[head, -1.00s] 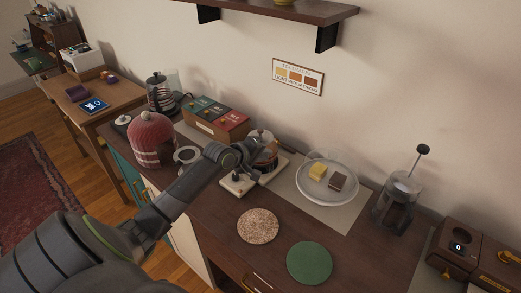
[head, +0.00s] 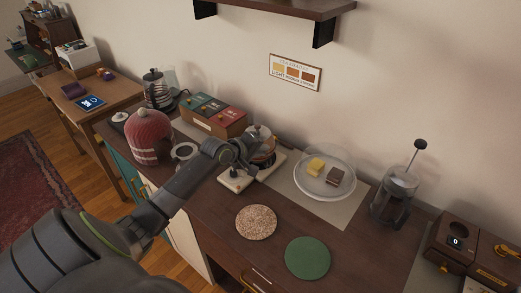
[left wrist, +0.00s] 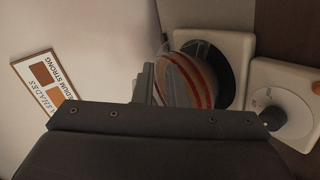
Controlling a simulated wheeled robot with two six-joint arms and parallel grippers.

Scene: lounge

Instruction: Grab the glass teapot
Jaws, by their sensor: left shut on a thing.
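The glass teapot (head: 262,139), with amber-brown tea in it, is at a white-based warmer (head: 235,181) on the dark wooden counter. My left gripper (head: 247,155) comes at it from the left and is shut on it; the grip is partly hidden by my wrist. In the left wrist view the teapot (left wrist: 186,78) shows as clear glass with reddish bands, beside the jaw and in front of the warmer's black disc (left wrist: 210,65). I cannot tell whether its bottom touches the warmer. My right gripper is not in view.
Tea boxes (head: 213,115), a red knitted cosy (head: 150,137) and a kettle (head: 157,90) stand left of the teapot. A domed plate (head: 325,189) with two blocks and a French press (head: 396,195) stand right. Cork (head: 256,222) and green (head: 307,257) mats lie in front.

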